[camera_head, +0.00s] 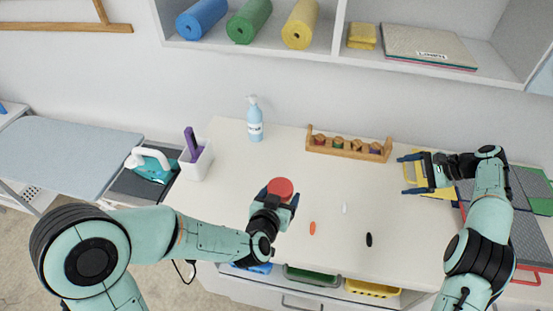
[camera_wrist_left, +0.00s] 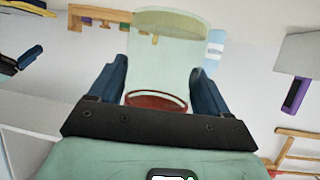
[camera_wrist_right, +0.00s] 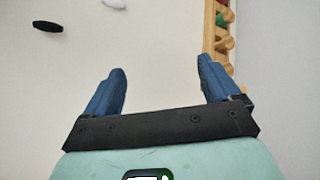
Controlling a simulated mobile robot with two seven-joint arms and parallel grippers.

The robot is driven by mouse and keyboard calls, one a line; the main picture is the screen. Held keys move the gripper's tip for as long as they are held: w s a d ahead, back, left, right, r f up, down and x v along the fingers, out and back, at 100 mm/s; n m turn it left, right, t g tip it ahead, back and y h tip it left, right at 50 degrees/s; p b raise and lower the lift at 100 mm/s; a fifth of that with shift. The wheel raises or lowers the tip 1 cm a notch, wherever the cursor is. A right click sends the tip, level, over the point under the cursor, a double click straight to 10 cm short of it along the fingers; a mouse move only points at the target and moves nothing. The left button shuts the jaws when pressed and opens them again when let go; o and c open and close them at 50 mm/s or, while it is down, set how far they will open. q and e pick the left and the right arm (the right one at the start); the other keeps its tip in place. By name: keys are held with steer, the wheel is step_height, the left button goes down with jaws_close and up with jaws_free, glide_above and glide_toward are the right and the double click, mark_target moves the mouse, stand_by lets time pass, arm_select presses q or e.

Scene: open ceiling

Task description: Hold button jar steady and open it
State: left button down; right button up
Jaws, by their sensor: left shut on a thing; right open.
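The button jar shows its red lid (camera_head: 281,187) in the head view, above the table's middle. In the left wrist view its clear, pale green body (camera_wrist_left: 165,60) stands between my left fingers, with a red ring (camera_wrist_left: 157,101) near the palm. My left gripper (camera_wrist_left: 159,68) is shut on the jar; in the head view my left gripper (camera_head: 279,197) hides most of the jar body. I see no buttons in it. My right gripper (camera_head: 403,175) is open and empty at the table's right side, pointing left, apart from the jar; its fingers (camera_wrist_right: 161,66) show nothing between them.
On the white table (camera_head: 300,260) lie small orange (camera_head: 312,228), white (camera_head: 345,208) and black (camera_head: 369,239) pieces. A wooden spool rack (camera_head: 348,148) and a spray bottle (camera_head: 254,120) stand at the back. A white bin (camera_head: 196,160) and an iron (camera_head: 149,163) are left.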

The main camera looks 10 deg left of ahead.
steer(key=s+a+r+n+g+h, duration=0.2)
steer(key=a+n+g, duration=0.15)
steer(key=a, duration=0.75)
steer(key=s+a+r+n+g+h, duration=0.15)
steer(key=a+n, duration=0.25)
steer(key=a, duration=0.6)
step_height(320, 180, up, 10)
steer(key=n+t+h, duration=0.2)
steer(key=n+h, duration=0.3)
steer(key=h, duration=0.1)
glide_above(275, 185)
steer(key=shift+w+d+f+y, duration=0.15)
steer(key=shift+d+f+y, duration=0.05)
steer(key=shift+d+y, duration=0.05)
steer(key=shift+a, duration=0.1)
steer(key=shift+f, duration=4)
steer(key=shift+a+r, duration=0.1)
steer(key=c, duration=1.1)
steer(key=o, duration=1.1)
steer(key=shift+s+a, duration=0.1)
steer(key=shift+s, duration=0.1)
steer(key=shift+o, duration=0.2)
